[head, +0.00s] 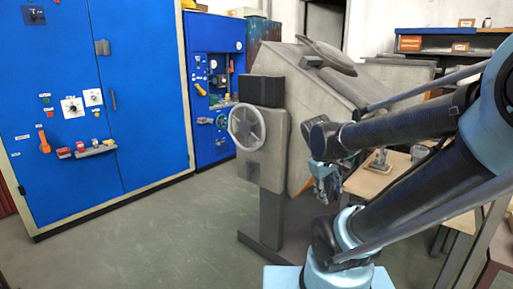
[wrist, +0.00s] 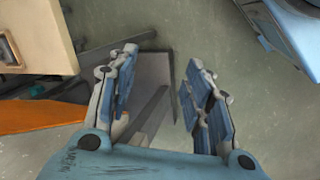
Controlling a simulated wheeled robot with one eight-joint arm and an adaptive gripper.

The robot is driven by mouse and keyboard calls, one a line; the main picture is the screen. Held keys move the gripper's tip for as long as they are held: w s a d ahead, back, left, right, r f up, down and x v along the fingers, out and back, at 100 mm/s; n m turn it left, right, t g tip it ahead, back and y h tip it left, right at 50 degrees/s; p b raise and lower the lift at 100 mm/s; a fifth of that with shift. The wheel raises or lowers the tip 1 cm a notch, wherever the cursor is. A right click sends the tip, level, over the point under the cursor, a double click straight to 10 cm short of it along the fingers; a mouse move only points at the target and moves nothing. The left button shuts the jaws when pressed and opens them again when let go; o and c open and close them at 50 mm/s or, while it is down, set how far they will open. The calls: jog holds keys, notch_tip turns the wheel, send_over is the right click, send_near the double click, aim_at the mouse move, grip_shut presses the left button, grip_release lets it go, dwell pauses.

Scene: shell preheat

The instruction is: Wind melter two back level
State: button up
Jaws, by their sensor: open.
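A large grey melter body (head: 310,95) stands tilted in the middle of the head view, with a lid on top. A pale spoked handwheel (head: 247,127) sits on the gearbox at its left side. I cannot read a number on this melter. My gripper (head: 326,188) hangs to the right of the handwheel, beside the melter's lower side, apart from the wheel. In the wrist view my gripper (wrist: 160,90) is open and empty, its blue-padded fingers spread over a grey plate and floor. The handwheel does not show clearly in the wrist view.
A blue control cabinet (head: 90,100) with knobs and switches stands at the left. A smaller blue panel (head: 215,85) is behind it. A wooden-topped table (head: 378,178) is right of the melter. The floor (head: 160,235) at front left is clear.

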jog(key=w+a+r+n+t+h, duration=0.2)
jog(key=w+a+r+n+h, duration=0.15)
jog(key=w+n, duration=0.45)
jog(key=n+t+h, duration=0.4)
jog(key=n+t, duration=0.6)
jog(key=n, duration=0.1)
send_near(255, 145)
jog(key=x, duration=1.1)
jog(key=shift+w+f, duration=0.1)
jog(key=shift+w, duration=0.2)
jog(key=shift+d, duration=0.1)
grip_shut()
